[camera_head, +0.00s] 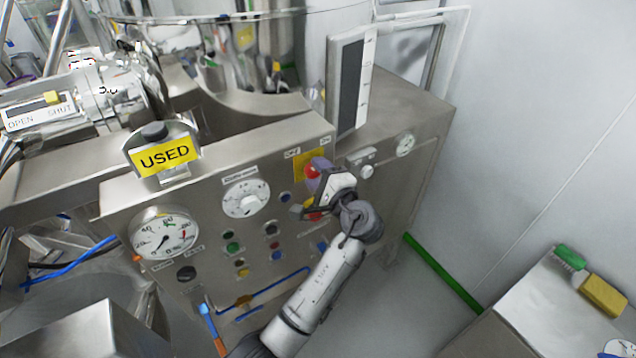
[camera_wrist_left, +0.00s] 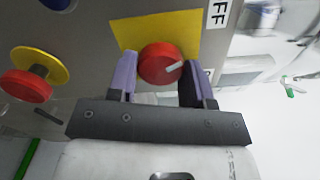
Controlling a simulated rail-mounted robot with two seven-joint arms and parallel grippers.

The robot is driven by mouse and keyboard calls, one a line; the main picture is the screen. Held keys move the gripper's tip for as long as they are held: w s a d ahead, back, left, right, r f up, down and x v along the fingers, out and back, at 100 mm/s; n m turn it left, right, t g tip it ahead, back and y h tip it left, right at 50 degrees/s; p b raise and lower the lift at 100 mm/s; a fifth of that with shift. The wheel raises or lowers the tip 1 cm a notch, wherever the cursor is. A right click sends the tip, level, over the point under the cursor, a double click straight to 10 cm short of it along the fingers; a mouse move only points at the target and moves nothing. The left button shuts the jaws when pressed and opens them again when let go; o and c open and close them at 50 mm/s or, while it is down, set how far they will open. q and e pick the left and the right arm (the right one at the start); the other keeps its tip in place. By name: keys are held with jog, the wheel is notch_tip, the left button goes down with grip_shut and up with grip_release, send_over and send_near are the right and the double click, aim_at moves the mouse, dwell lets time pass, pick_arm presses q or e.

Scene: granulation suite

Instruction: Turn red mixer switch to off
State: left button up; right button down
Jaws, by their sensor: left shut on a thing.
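The red mixer switch (camera_head: 311,172) is a round red knob on a yellow plate near the upper right of the steel control panel. It shows clearly in the left wrist view (camera_wrist_left: 160,63), with a white mark pointing right and slightly up. A partly cut-off OFF label (camera_wrist_left: 219,13) is at the upper right there; another label is mostly hidden behind a finger. My left gripper (camera_head: 318,174) is at the panel, shut on the switch. Its two purple-grey fingers (camera_wrist_left: 158,72) stand on either side of the knob. My right gripper is not in view.
A second red button on a yellow ring (camera_wrist_left: 28,84) sits close beside the gripper. The panel carries a pressure gauge (camera_head: 163,236), a white dial (camera_head: 246,198) and several small buttons. A yellow USED sign (camera_head: 164,156) stands left. Open floor lies right of the machine.

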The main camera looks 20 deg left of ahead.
pick_arm(q)
jog(key=n+b, duration=0.2)
jog(key=shift+f+n, duration=0.1)
jog(key=shift+n, duration=0.2)
jog(key=shift+n+b, duration=0.5)
jog(key=shift+b, duration=0.15)
jog(key=o, duration=0.9)
jog(key=b+v, duration=0.1)
jog(key=v, duration=0.6)
jog(key=shift+s+d, duration=0.15)
jog(key=shift+d, duration=0.1)
